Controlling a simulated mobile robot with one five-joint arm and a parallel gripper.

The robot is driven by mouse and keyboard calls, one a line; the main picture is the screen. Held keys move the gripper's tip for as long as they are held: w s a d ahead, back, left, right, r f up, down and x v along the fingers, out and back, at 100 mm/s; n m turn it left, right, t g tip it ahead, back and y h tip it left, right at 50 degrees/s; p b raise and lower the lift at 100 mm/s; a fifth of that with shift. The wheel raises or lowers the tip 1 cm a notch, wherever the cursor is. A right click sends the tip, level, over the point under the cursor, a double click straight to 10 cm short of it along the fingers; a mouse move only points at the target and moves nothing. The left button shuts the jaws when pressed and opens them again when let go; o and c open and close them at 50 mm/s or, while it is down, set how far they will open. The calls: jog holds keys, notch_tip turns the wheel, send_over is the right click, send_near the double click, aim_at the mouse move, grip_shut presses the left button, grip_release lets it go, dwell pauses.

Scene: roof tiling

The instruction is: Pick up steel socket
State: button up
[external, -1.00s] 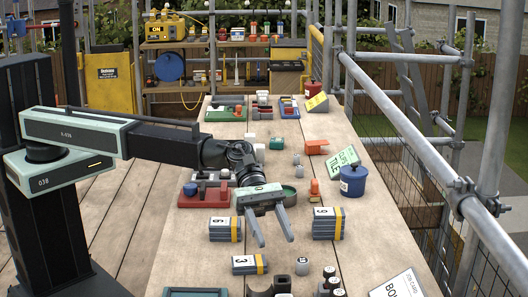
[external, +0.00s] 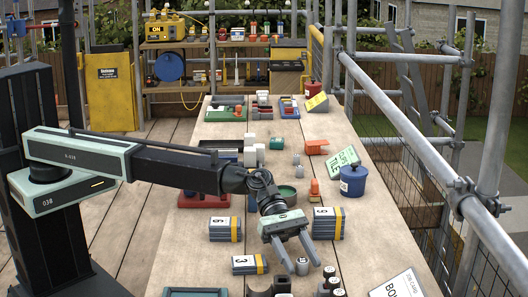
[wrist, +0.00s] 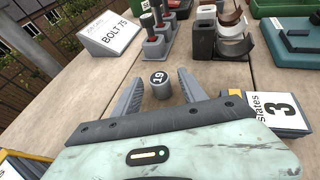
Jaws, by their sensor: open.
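The steel socket (external: 302,266) is a small grey cylinder with a dark top, upright on the wooden bench. In the wrist view the socket (wrist: 159,90) reads 19 and stands between my two fingers. My gripper (external: 304,268) is open above the near part of the bench, pointing down and forward. Its fingers (wrist: 157,80) lie on either side of the socket, with a visible gap on each side. Nothing is held.
A slate bundle marked 3 (external: 249,265) lies just left of the gripper. A BOLT 75 card (wrist: 107,32) is at the bench edge. Bare wood surrounds the socket.

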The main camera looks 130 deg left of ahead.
aim_at(300, 259)
jog(key=shift+w+d+f, duration=0.15)
jog(key=shift+w+f, duration=0.1)
jog(key=shift+w, duration=0.15)
jog(key=shift+s+r, duration=0.1)
jog(key=shift+r, duration=0.05)
jog(key=shift+c, duration=0.3)
grip_shut()
jog(key=shift+r+p, duration=0.65)
jog(key=shift+p, duration=0.15)
jog(key=r+p, duration=0.2)
jog(key=shift+s+r+p, duration=0.2)
jog(key=shift+r+p, duration=0.2)
jog(key=s+d, duration=0.1)
jog(key=s, duration=0.4)
jog(key=s+d, duration=0.1)
jog(key=s, duration=0.4)
jog(key=s+d+r+p, duration=0.1)
jog(key=s, duration=0.4)
jog(key=shift+s+d, duration=0.1)
jog(key=shift+d, duration=0.05)
